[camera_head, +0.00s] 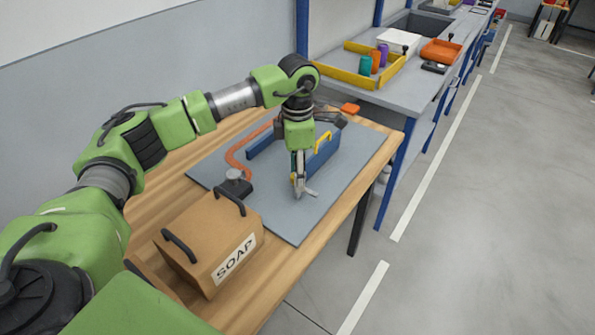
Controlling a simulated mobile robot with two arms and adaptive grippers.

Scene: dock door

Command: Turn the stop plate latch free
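My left gripper (305,193) points down over the grey mat on the wooden bench, at the near end of a blue fixture (325,151). A yellow handle-like piece (322,140) stands at the fixture, just right of my gripper. A narrow yellow strip (294,166) shows close beside the gripper's fingers. I cannot tell which yellow part is the stop plate latch, nor whether the fingers touch either. The fingers are small, and their gap is unclear. My wrist hides part of the fixture. My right gripper is not in view.
A brown SOAP box (207,243) with black handles stands near. A dark block with a grey knob (234,178) and an orange hose (234,158) lie left of the gripper. The grey mat (290,222) is bare in front. A grey bench (400,92) holds trays behind.

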